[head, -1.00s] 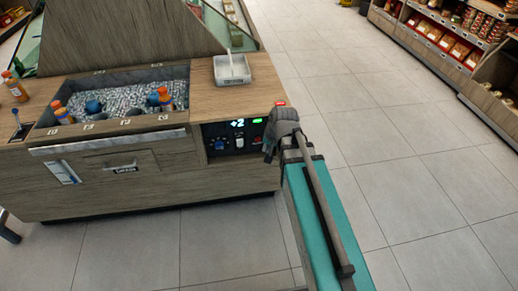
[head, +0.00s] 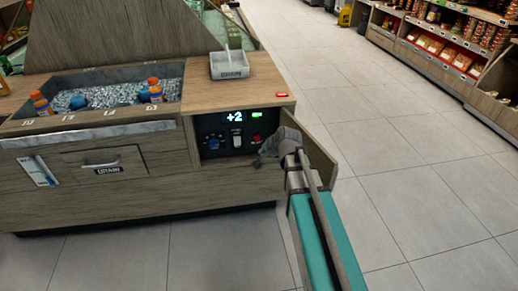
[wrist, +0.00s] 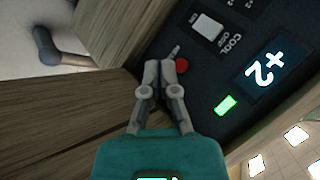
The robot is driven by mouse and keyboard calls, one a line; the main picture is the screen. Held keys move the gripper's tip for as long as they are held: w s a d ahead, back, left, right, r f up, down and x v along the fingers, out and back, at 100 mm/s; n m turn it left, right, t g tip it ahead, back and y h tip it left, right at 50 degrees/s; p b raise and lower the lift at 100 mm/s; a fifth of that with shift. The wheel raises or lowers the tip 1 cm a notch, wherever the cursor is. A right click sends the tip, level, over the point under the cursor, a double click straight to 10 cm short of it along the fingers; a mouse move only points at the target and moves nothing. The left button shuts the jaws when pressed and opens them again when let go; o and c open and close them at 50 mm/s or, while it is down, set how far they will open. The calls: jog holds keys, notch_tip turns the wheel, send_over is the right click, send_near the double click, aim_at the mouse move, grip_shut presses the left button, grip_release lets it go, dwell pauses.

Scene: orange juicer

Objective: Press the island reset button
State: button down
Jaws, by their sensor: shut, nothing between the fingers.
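The island's dark control panel (head: 228,137) shows a lit "+2" display, a green light, a blue knob, a white switch and a round red button (head: 256,138). The red button also shows in the wrist view (wrist: 182,65), just right of my fingertips. My gripper (head: 266,150) is shut and empty, at the panel's lower right. In the wrist view my fingers (wrist: 158,66) point at the panel beside the red button; I cannot tell whether they touch it. A small red piece (head: 281,94) sits on the countertop's front right corner.
A wooden door (head: 318,160) stands open at the panel's right, close to my gripper. A white tray (head: 229,66) is on the countertop, and bottles (head: 154,90) stand in the ice bin at left. The tiled floor to the right is clear.

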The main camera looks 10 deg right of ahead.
aim_at(259, 140)
jog(key=w+d+f+m+t+b, duration=0.1)
jog(key=w+f+m+b, duration=0.1)
jog(key=f+b, duration=0.4)
jog(key=shift+w+t, duration=0.3)
jog(key=shift+w, duration=0.55)
jog(key=shift+w+r, duration=0.1)
jog(key=shift+w, duration=0.1)
jog(key=shift+w, duration=4.2)
jog(key=shift+w, duration=0.8)
jog(key=shift+s, duration=0.85)
jog(key=shift+s, duration=0.1)
